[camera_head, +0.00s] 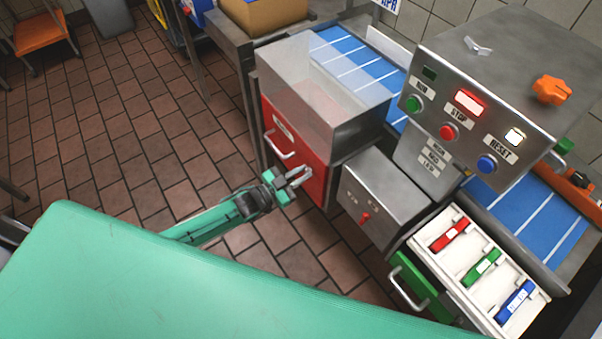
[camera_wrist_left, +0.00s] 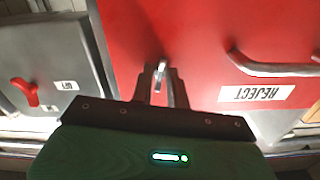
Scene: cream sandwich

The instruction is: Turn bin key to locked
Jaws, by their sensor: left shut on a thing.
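The red reject bin door (camera_head: 292,150) stands upright under a clear-sided hopper in the head view. It has a metal handle and a white label. In the left wrist view the red door (camera_wrist_left: 190,40) fills the upper right, with the REJECT label upside down. My left gripper (camera_head: 302,176) is at the door's lower right. In the left wrist view my left gripper (camera_wrist_left: 161,85) is shut on a small metal key (camera_wrist_left: 161,70) standing out from the door. The key's lock marks are not readable. My right gripper is in neither view.
A grey box (camera_head: 385,195) with a red rotary switch (camera_head: 365,217) stands right of the bin. An open drawer (camera_head: 480,270) holds red, green and blue items. A control panel (camera_head: 460,125) stands above. Tiled floor (camera_head: 120,120) is free at left.

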